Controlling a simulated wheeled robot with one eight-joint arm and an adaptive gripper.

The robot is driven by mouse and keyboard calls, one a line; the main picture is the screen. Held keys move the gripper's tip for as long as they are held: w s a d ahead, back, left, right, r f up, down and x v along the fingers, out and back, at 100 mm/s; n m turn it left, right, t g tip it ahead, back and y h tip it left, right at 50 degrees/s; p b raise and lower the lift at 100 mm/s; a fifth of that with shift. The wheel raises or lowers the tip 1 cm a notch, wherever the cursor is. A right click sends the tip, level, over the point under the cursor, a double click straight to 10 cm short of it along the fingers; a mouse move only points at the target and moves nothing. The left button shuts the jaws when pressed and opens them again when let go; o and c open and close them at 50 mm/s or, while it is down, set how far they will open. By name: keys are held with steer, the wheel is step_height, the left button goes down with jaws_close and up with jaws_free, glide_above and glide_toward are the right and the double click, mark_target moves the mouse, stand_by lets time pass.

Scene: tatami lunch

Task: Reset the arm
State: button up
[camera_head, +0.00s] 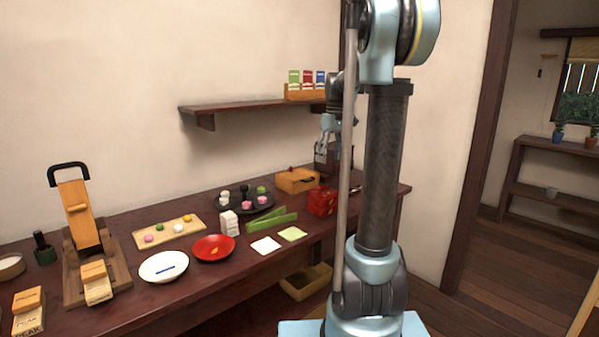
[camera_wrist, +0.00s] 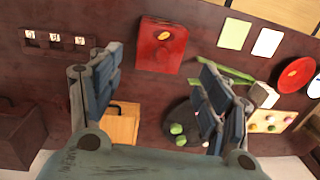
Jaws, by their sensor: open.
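My gripper (camera_head: 331,125) is raised over the far right part of the dark wooden counter (camera_head: 185,290), partly hidden behind my arm in the head view. In the wrist view my gripper (camera_wrist: 160,72) has its two fingers wide apart with nothing between the tips. A red box (camera_wrist: 164,46) lies on the counter below, beyond the gap. An orange wooden box (camera_wrist: 121,124) shows between the fingers. A dark round tray (camera_wrist: 176,108) with small sweets is partly hidden behind the right finger.
A wall shelf (camera_head: 235,105) holds a rack of coloured packets (camera_head: 307,84) close to my gripper. The counter also holds a red dish (camera_head: 205,257), a white plate (camera_head: 150,277) and a wooden sweets board (camera_head: 140,246). Open floor (camera_head: 500,260) lies to the right.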

steer(key=s+f+m+t, duration=0.1)
steer(key=s+f+m, duration=0.1)
steer(key=s+f, duration=0.4)
steer(key=s+f+m+t, duration=0.1)
steer(key=s+f, duration=0.6)
steer(key=s, duration=0.9)
steer(key=s+f+m, duration=0.3)
steer(key=s+f, duration=0.3)
steer(key=s, duration=0.5)
steer(key=shift+s+a+f+m+t+h, duration=0.15)
steer(key=shift+a+f+m+t+h, duration=0.15)
steer(key=shift+f+t+h, duration=0.1)
